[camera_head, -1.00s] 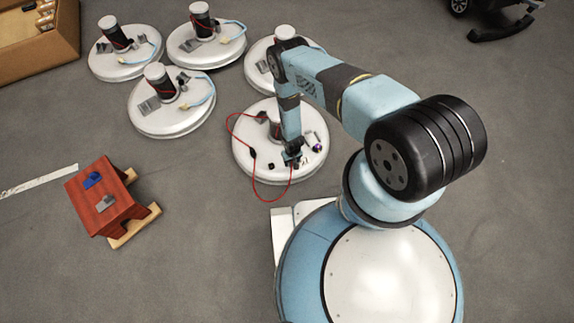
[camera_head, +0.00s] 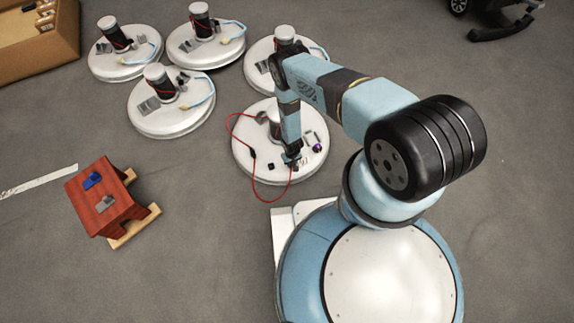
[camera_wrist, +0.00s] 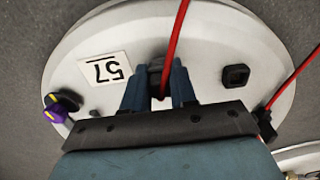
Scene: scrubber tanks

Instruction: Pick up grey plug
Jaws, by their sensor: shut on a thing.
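My gripper (camera_head: 292,160) is over the front part of the nearest white round tank lid (camera_head: 250,160). In the wrist view my gripper (camera_wrist: 160,82) is shut on a small dark grey plug (camera_wrist: 157,74) with the red cable (camera_wrist: 175,45) running from it. The fingers hide most of the plug. I cannot tell whether it touches the lid. The red cable loops out over the lid's left edge in the head view.
Several similar lids stand behind. A red stool (camera_head: 100,215) with a blue piece (camera_head: 92,181) and a grey piece (camera_head: 104,204) is at left.

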